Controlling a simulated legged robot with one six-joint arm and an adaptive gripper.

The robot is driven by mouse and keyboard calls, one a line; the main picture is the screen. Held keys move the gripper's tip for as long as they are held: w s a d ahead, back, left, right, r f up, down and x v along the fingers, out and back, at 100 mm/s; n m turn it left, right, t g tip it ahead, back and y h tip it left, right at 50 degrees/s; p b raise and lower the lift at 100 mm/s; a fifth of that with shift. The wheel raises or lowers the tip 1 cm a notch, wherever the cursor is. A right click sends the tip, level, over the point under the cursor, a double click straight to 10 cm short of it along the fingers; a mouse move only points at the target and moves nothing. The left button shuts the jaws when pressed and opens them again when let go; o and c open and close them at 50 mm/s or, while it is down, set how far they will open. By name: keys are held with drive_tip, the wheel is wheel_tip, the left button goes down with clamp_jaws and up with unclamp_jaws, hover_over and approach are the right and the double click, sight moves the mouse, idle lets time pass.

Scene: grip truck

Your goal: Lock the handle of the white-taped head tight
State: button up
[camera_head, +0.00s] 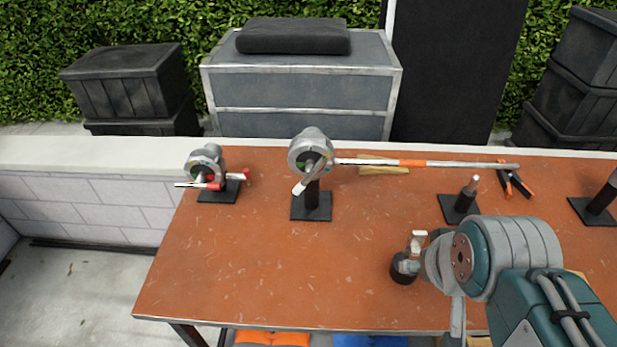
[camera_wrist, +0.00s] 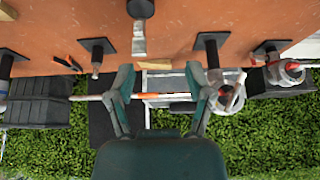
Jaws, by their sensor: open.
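Two grey round clamp heads stand on black bases on the orange-brown table. The middle head (camera_head: 311,150) has a pale handle (camera_head: 303,184) slanting down-left, and a white pole with an orange band (camera_head: 440,163) runs right from it. I take this as the white-taped head; its tape is too small to make out. The left head (camera_head: 205,163) has red-tipped handles. In the wrist view, which looks upside down, the middle head (camera_wrist: 228,92) is beyond the right finger. My gripper (camera_wrist: 161,76) is open and empty, apart from both heads. In the head view my arm is at lower right.
A short black cylinder with a metal top (camera_head: 404,268) stands close to my gripper. The table's front-left area (camera_head: 230,270) is clear.

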drive_tip(key=shift+w+a, duration=0.1)
drive_tip(key=shift+a, duration=0.05)
drive_tip(key=c, duration=0.5)
drive_tip(key=shift+w+a+f+n+g+h, duration=0.1)
drive_tip(key=shift+w+a+n+g+h, duration=0.1)
drive_tip(key=shift+w+n+g+h, duration=0.1)
clamp_jaws()
drive_tip(key=n+t+h, duration=0.6)
drive_tip(key=t+h, duration=0.1)
drive_tip(key=t, duration=0.1)
approach(310, 171)
drive_tip(key=s+a+r, duration=0.2)
drive_tip(key=a+r, duration=0.2)
drive_tip(key=r, duration=0.1)
drive_tip(key=s+d+f+x, duration=0.1)
drive_tip(key=d+x, duration=0.1)
drive_tip(key=x, duration=1)
drive_tip(key=shift+f, duration=0.5)
